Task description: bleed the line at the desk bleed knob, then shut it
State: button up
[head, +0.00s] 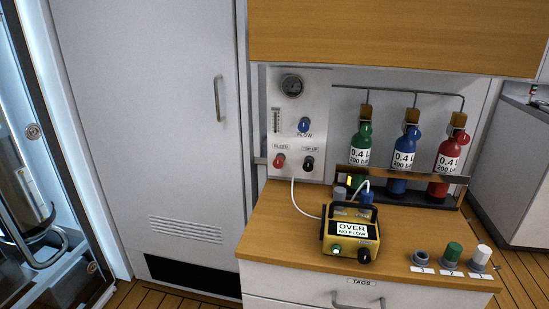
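A pale panel (322,90) stands upright at the back of the desk (285,225). Its red knob (279,161) sits at lower left under a small label that seems to read BLEED. A blue knob (304,125) labelled FLOW is above, and a black knob (309,163) under a TOP-UP label is to the right. A round gauge (292,86) is at the top; its reading is too small to tell. A yellow meter (325,244) on the desk shows OVER, NO FLOW on its display (351,228). My gripper is not in view.
Green (364,137), blue (403,155) and red (448,157) bottles stand in a rack right of the panel. Caps, one green (452,252), stand front right. A wooden cupboard (395,35) overhangs.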

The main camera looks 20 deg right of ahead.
aim_at(278, 162)
jog(key=j+z, duration=0.25)
jog(key=j, duration=0.4)
jog(key=j+z, duration=0.25)
jog(key=j, duration=0.4)
jog(key=i, duration=0.05)
